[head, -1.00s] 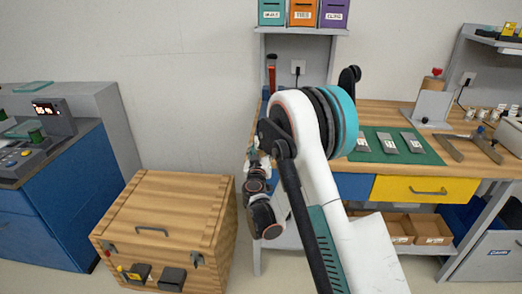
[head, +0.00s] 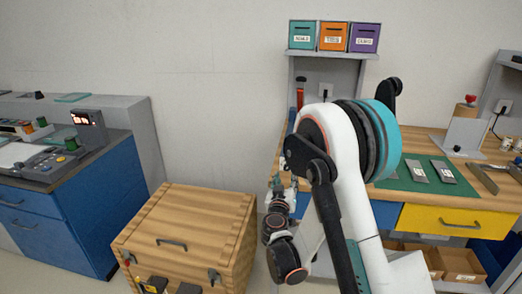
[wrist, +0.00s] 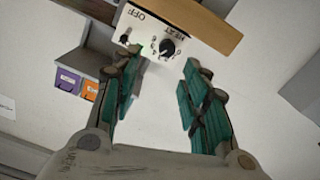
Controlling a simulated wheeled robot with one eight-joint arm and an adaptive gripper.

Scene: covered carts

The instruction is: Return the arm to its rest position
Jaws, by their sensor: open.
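My arm stands folded in front of the workbench (head: 436,131) in the head view, its upper links bent over a large teal-ringed joint. In the wrist view my gripper (wrist: 162,78) is open, with green-padded fingers apart and nothing between them. Beyond the fingertips is a white panel (wrist: 148,36) with a black knob and the words HEAT and OFF. In the head view the gripper is mostly hidden behind the arm links and hard to make out.
A wooden chest (head: 190,225) with a closed lid stands left of my arm. A blue cabinet (head: 75,215) with a control console is farther left. Teal, orange and purple boxes (head: 333,37) sit on a shelf above the bench. A yellow drawer (head: 440,221) is shut.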

